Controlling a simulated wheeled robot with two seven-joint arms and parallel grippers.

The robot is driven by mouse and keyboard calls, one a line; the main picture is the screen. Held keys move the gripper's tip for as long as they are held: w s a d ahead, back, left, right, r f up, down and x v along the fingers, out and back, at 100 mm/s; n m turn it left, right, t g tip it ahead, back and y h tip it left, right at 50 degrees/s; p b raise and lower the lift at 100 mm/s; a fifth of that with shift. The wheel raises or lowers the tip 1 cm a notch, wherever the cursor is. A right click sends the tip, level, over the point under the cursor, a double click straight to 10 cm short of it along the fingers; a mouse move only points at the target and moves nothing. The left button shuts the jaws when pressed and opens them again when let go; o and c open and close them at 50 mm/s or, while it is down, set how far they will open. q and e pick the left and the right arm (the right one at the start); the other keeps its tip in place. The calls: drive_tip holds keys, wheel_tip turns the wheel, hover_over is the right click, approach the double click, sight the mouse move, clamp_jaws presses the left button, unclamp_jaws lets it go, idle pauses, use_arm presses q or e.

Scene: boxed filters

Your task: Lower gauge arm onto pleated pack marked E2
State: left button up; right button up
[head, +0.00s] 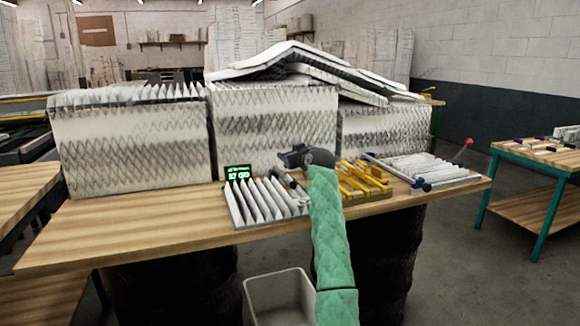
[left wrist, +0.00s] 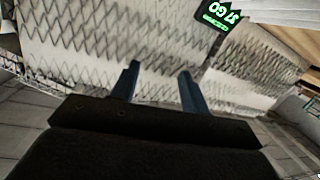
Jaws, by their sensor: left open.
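A white pleated pack (head: 268,200) lies in a shallow grey tray near the bench's front middle. A dark bar (head: 284,178) shows at its back right. A second pleated pack (head: 430,168) lies at the bench's right end, with a black-knobbed bar (head: 408,178) slanting beside it and a red-knobbed lever (head: 466,146) standing up. No E2 mark is readable on either, and I cannot tell which bar is the gauge arm. My left gripper (head: 285,158) is above and behind the first pack, open and empty. Its parted fingers (left wrist: 160,82) show in the left wrist view. My right gripper is out of view.
A small black display (head: 238,173) with green lettering including GO stands behind the first pack; it is close in the left wrist view (left wrist: 219,14). Large white filter blocks (head: 130,150) line the back. Yellow pieces (head: 362,180) lie between the packs. A grey bin (head: 278,296) stands below.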

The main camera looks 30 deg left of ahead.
use_arm(q)
drive_tip(key=d+r+b, duration=0.1)
drive_tip(key=d+r, duration=0.6)
drive_tip(key=d, duration=0.4)
drive_tip(key=shift+s+d+b, duration=0.2)
drive_tip(key=shift+d+b, duration=0.1)
drive_tip(key=shift+b, duration=0.05)
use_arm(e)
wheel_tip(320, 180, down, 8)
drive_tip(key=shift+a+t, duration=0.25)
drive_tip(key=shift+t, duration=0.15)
